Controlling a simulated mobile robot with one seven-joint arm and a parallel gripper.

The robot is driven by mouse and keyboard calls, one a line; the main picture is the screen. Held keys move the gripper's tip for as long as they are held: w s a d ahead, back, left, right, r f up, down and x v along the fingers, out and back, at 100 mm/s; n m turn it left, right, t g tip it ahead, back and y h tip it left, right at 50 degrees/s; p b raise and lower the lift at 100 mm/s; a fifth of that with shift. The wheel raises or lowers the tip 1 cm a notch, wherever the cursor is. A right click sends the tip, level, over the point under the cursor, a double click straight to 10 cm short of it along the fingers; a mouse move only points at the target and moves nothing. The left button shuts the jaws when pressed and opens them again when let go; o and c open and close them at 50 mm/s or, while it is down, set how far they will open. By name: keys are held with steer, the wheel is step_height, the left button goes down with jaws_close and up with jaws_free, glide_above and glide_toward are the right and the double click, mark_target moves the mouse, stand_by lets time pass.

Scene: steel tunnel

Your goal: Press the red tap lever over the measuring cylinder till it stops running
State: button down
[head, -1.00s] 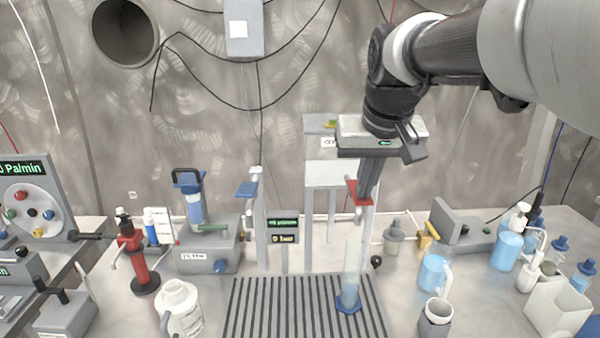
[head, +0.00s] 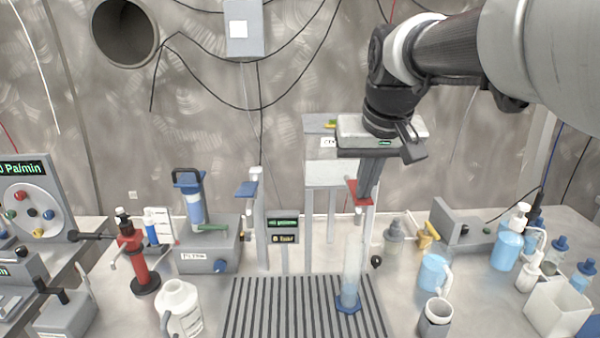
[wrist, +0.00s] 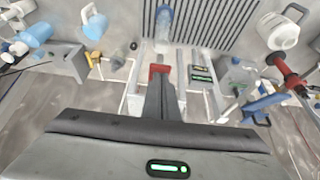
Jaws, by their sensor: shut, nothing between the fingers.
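The red tap lever (head: 361,190) sits on the front of the grey tap stand, below my gripper in the head view. The lever also shows in the wrist view (wrist: 159,70). My gripper (head: 366,196) is shut and empty, pointing down with its fingertips at the lever; they look to be touching it. The measuring cylinder (head: 352,262), clear with a blue foot, stands upright on the slatted drain grate (head: 262,305) under the tap. It holds some pale blue liquid low down. I cannot make out a stream from the tap.
A blue lever (head: 247,189) on a second post stands to the left, beside a small display (head: 283,228). A white jug (head: 180,307), a grey-based mug (head: 435,316) and a blue beaker (head: 434,272) stand around the grate. Bottles crowd the right side.

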steer(key=shift+r, duration=0.1)
stand_by(0.6)
steer(key=shift+r+p, duration=1)
step_height(320, 180, up, 13)
steer(key=s+p, duration=0.1)
steer(key=p, duration=0.3)
steer(key=shift+s+p, duration=0.3)
steer(key=shift+p, duration=0.05)
stand_by(0.9)
